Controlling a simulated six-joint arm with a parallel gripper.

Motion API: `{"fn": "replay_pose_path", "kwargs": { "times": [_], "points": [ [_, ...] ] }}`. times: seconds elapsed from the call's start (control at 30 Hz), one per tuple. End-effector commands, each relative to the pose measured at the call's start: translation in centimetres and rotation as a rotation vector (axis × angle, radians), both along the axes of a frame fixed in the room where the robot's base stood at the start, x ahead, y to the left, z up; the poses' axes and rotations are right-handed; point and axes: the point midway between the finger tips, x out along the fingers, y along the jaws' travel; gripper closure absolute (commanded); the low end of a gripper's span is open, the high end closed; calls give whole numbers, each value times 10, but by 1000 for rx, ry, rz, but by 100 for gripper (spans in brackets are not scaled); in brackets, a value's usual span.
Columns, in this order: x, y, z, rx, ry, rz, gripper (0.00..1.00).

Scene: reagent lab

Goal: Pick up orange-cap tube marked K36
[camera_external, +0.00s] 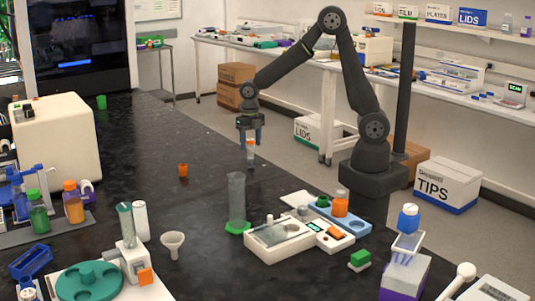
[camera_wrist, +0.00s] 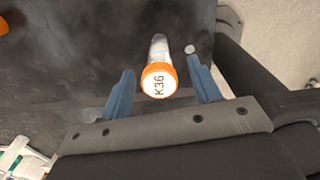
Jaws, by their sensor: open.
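The orange-cap tube marked K36 (camera_wrist: 158,80) shows in the wrist view, its white cap top with black lettering facing the camera. It is between the two blue fingers of my gripper (camera_wrist: 160,88), with gaps on both sides. In the external view the tube (camera_external: 250,150) is upright below my gripper (camera_external: 249,136), on the black bench. My gripper is open and points down over it. The tube's lower part is hard to make out.
An orange cup-like object (camera_external: 183,170) stands on the bench to the left. A clear cylinder on a green base (camera_external: 236,200) stands nearer the camera. A white instrument (camera_external: 285,238) is at front. The bench (camera_external: 150,130) left of the gripper is mostly clear.

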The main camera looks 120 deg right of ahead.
Motion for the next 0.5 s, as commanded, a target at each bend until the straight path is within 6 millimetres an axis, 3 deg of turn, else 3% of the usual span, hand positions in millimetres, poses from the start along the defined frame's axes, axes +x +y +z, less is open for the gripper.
{"fn": "replay_pose_path", "kwargs": {
  "times": [0.13,0.37,0.4,0.5],
  "points": [
    [0,0,-16,-1,1,-1,43],
    [0,-1,-18,-2,0,-1,43],
    [0,-1,-18,-2,0,-1,45],
    [0,-1,-18,-2,0,-1,64]
  ]
}}
